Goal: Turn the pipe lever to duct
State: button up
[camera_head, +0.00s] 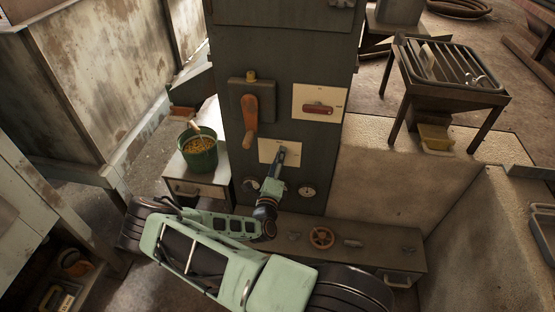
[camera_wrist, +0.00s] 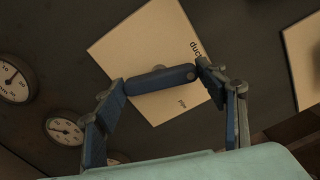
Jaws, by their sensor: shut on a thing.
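The pipe lever is a blue rounded bar (camera_wrist: 160,78) in front of a cream label plate (camera_wrist: 140,42) in the wrist view. The word "duct" is printed on the plate just above the lever's right end. A smaller word, too small to read surely, is below the lever. My gripper (camera_wrist: 161,80) has one finger at each end of the bar and is shut on it. In the head view the cream plate (camera_head: 268,150) is low on the dark cabinet, and my gripper (camera_head: 278,168) reaches up to its right part, hiding most of the lever.
On the cabinet (camera_head: 290,75) are an orange handle (camera_head: 250,120) above left, a red switch (camera_head: 318,108) above right, and gauges (camera_head: 307,191) below. A green bucket (camera_head: 198,152) stands left. A bench with a valve wheel (camera_head: 321,237) is below my gripper.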

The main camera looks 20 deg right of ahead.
jog(key=shift+n+p, duration=0.3)
jog(key=shift+n, duration=1.3)
jog(key=shift+s, duration=0.1)
jog(key=o, duration=1.2)
jog(key=shift+c, duration=0.2)
jog(key=v, duration=1.2)
